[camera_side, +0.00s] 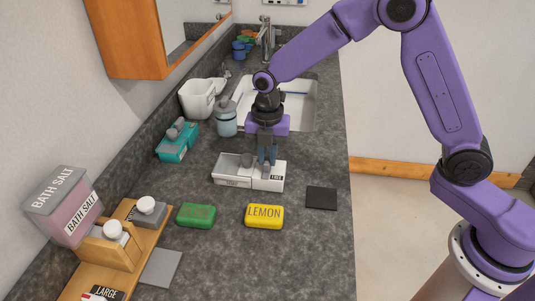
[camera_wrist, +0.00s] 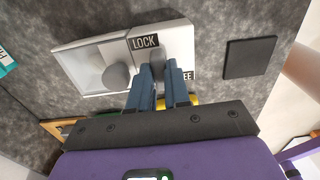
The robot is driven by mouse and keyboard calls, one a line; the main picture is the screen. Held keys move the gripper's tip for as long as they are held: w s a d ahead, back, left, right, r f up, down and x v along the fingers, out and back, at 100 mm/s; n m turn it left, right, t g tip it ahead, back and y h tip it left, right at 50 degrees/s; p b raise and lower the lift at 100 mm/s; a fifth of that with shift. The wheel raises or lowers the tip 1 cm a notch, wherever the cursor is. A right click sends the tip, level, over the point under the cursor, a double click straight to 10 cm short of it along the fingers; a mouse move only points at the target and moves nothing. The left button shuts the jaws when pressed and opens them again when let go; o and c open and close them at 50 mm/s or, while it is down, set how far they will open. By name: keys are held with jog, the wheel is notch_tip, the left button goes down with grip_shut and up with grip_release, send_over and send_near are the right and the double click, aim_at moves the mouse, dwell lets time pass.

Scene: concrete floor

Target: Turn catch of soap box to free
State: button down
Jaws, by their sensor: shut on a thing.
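The soap box (camera_side: 262,185) is a low white box on the grey counter, with a label at its left front and a FREE label (camera_side: 277,177) at its right. In the wrist view the box (camera_wrist: 180,36) shows a LOCK label (camera_wrist: 145,42) and a partly hidden FREE label (camera_wrist: 187,76). My gripper (camera_side: 267,160) points down over the box's right half. In the wrist view its blue fingers (camera_wrist: 159,82) are shut on the grey catch (camera_wrist: 159,62), which sits between the two labels. Its exact angle is partly hidden. A grey round knob (camera_wrist: 117,76) is left of it.
A green soap (camera_side: 196,215) and a yellow LEMON soap (camera_side: 264,216) lie in front. A dark square pad (camera_side: 321,198) is right. A teal box (camera_side: 178,143), bottle (camera_side: 226,118) and sink (camera_side: 298,105) are behind. A wooden rack (camera_side: 125,248) stands front left.

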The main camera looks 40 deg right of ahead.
aim_at(267, 159)
jog(key=c, duration=1.1)
grip_release()
jog(key=shift+r, duration=0.1)
notch_tip(267, 159, up, 17)
jog(key=shift+r, duration=0.15)
jog(key=s+d+f+m, duration=0.3)
jog(key=s+d+m, duration=0.1)
jog(key=s, duration=0.6)
jog(key=s+d+f+m, duration=0.3)
jog(key=s+d+m, duration=0.2)
jog(key=s, duration=0.5)
jog(key=s+d+f+m, duration=0.3)
jog(key=s+d+m, duration=0.1)
jog(key=s, duration=0.6)
jog(key=shift+s+d+f+m, duration=0.15)
jog(key=shift+s+d+m, duration=0.2)
jog(key=shift+m, duration=0.45)
